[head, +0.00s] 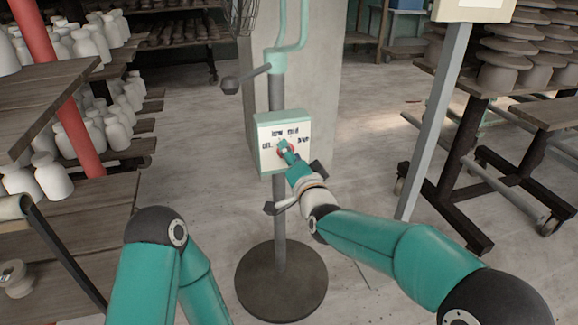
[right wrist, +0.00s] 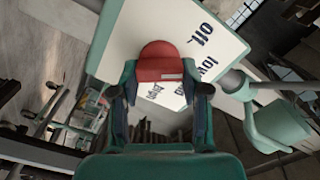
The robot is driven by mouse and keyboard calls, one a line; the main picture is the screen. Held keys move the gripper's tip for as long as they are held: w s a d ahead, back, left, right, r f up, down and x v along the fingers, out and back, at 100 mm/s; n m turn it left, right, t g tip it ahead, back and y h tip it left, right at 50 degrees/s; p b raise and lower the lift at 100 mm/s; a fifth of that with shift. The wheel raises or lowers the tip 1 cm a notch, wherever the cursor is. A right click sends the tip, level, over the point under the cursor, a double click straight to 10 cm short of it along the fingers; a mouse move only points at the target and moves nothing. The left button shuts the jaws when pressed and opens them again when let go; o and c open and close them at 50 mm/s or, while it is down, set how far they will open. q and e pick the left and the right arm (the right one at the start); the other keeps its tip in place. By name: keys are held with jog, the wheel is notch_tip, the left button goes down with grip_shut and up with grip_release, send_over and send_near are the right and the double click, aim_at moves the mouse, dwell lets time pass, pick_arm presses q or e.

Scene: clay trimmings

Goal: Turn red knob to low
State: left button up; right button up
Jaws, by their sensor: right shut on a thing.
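The red knob (right wrist: 158,62) sits on the white face of a teal-edged control box (head: 266,160) fixed to a pole. The face is printed with setting words, including "off", "low" and "mid". My right gripper (head: 287,149) is at the box front, and in the right wrist view its fingers (right wrist: 162,88) are closed around the knob. A pale mark shows on the knob's near edge; I cannot tell which word it points at. In the head view the gripper hides most of the knob. My left arm shows at the lower left, but its gripper is out of view.
The pole stands on a round dark base (head: 281,281) on the floor. A wooden shelf (head: 70,215) with white bottles (head: 52,178) is at the left. A rack with stacked clay dishes (head: 508,62) and a grey post (head: 436,115) are at the right. Floor around the base is mostly clear.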

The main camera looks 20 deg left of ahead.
jog(key=shift+d+f+m+b, duration=0.1)
jog(key=shift+f+m+b, duration=0.25)
jog(key=shift+m+b, duration=0.75)
jog(key=o, duration=1.1)
jog(key=shift+o, duration=0.2)
jog(key=shift+r, duration=0.15)
jog(key=v, duration=1.2)
